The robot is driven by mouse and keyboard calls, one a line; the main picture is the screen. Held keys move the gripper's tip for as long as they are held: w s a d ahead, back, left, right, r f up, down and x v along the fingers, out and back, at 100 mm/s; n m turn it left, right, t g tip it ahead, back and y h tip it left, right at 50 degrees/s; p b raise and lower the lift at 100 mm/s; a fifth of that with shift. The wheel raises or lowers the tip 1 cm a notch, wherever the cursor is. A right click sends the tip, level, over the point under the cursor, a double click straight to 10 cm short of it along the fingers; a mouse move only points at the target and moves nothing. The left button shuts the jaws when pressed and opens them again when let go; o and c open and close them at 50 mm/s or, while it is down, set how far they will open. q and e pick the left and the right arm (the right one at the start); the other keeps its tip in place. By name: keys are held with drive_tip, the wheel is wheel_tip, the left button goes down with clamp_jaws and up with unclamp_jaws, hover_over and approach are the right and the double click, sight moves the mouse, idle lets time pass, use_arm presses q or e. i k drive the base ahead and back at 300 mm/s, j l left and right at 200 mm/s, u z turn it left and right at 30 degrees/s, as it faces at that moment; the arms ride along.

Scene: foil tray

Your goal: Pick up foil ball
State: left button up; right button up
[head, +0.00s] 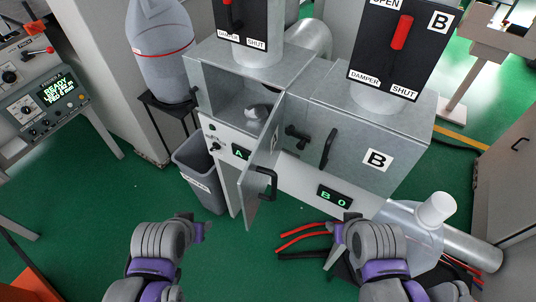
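The foil ball (257,113) looks like a small shiny grey lump inside the open compartment of metal box A (215,72). The box's door (257,172) is swung open toward me and partly covers the compartment's right side. My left gripper (202,230) is low in the view, below and left of the open door, well apart from the ball. My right gripper (337,230) is low on the right, below the B 0 display and far from the ball. Both appear to hold nothing; their finger gaps are too small to read.
Closed box B (372,140) with a black handle stands right of box A. A grey bin (199,172) stands at the left. Red and black cables (302,232) and a clear container with a pipe (440,225) lie near my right gripper.

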sight(257, 112)
drive_tip(key=j, duration=0.35)
drive_tip(key=k+j+u, duration=0.15)
drive_tip(key=j, duration=0.55)
drive_tip(key=i+j, duration=0.1)
drive_tip(key=j, duration=0.3)
drive_tip(key=i+j+z, duration=0.1)
drive_tip(key=i+j, duration=0.25)
drive_tip(key=i, duration=0.15)
